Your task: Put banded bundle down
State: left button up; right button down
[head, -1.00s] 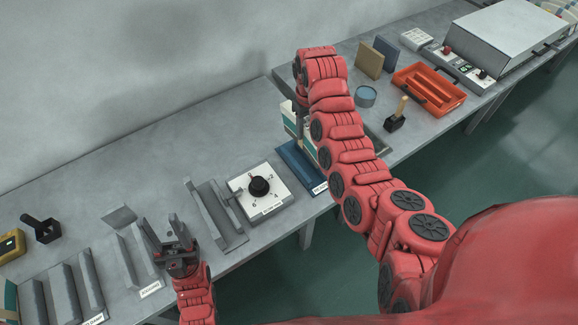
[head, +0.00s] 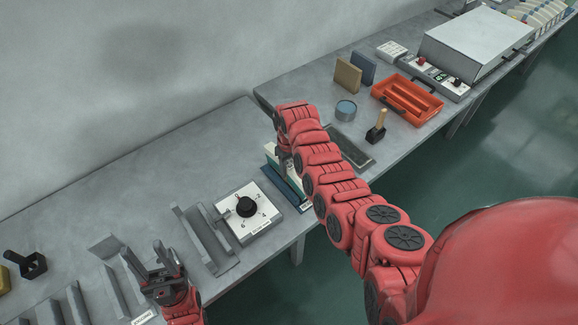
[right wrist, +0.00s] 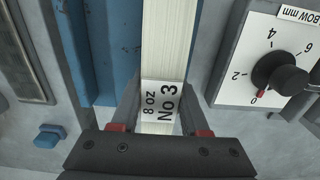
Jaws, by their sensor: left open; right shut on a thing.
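The banded bundle (right wrist: 165,40) is a narrow cream stack with a white band reading "8 oz No 3". My right gripper (right wrist: 160,110) is shut on it, one finger on each side of the band. In the head view the bundle (head: 271,153) shows as a pale and teal edge, and my right arm hides most of it. A blue tray (right wrist: 105,45) lies under and beside the bundle; its front edge (head: 296,198) shows in the head view. I cannot tell whether the bundle touches it. My left gripper (head: 168,258) is open and empty at the lower left.
A white dial box (head: 262,222) stands just left of the blue tray. Grey angled fixtures (head: 205,240) stand further left. Beyond my right arm are a dark inset plate (head: 350,148), a wooden-handled stamp (head: 378,130), a blue tin (head: 346,110) and an orange tray (head: 408,100).

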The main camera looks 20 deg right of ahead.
jog(key=shift+f, duration=0.15)
jog(key=shift+c, duration=2)
grip_release()
jog(key=shift+s, duration=0.1)
